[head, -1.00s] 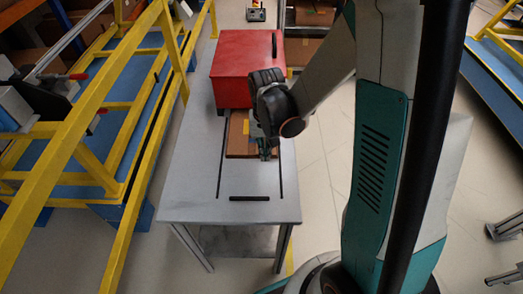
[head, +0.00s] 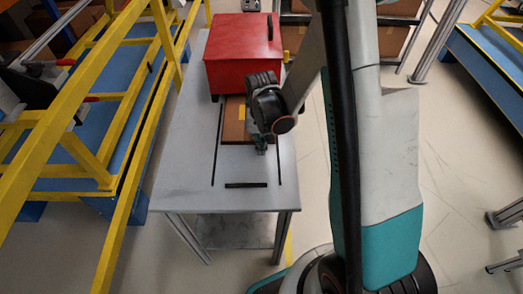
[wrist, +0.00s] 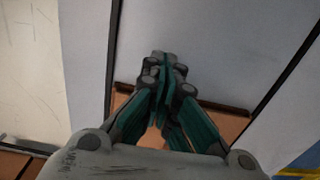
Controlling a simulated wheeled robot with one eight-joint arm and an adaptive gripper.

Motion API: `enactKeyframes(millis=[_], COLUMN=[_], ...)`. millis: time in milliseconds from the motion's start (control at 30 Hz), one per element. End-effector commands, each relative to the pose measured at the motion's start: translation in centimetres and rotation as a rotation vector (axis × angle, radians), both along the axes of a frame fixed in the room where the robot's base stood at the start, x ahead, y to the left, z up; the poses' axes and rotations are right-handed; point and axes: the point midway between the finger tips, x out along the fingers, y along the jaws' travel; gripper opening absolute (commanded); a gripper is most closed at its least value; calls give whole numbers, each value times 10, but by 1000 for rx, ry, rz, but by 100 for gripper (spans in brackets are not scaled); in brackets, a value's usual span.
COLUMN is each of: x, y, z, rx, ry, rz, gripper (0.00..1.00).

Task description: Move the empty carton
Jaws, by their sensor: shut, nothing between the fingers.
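The brown carton (head: 234,130) lies flat on the grey table, between two dark strips and in front of the red box. A small yellow patch shows on its top, and its back end is hidden by the red box. My gripper (head: 262,148) is at the carton's front right part, fingers pointing down. In the wrist view the fingers (wrist: 163,62) are closed together with nothing between them. The carton's brown top (wrist: 228,125) shows below and behind them. I cannot tell whether the fingertips touch anything.
The red box (head: 235,65) stands at the back of the table (head: 180,165). A short dark bar (head: 246,185) lies near the front edge, with bare tabletop around it. A yellow frame (head: 130,150) runs along the left. Open floor (head: 450,170) lies to the right.

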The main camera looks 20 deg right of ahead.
Motion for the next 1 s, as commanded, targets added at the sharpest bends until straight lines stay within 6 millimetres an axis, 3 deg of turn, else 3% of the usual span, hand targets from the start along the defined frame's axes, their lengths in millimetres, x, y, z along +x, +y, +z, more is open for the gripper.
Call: enactKeyframes(millis=[367, 467, 1000], x=[2, 11, 152], y=[-1, -4, -59], z=[0, 0, 0], rx=[0, 0, 0], ry=[0, 0, 0], rz=[0, -1, -1], gripper=[0, 0, 0])
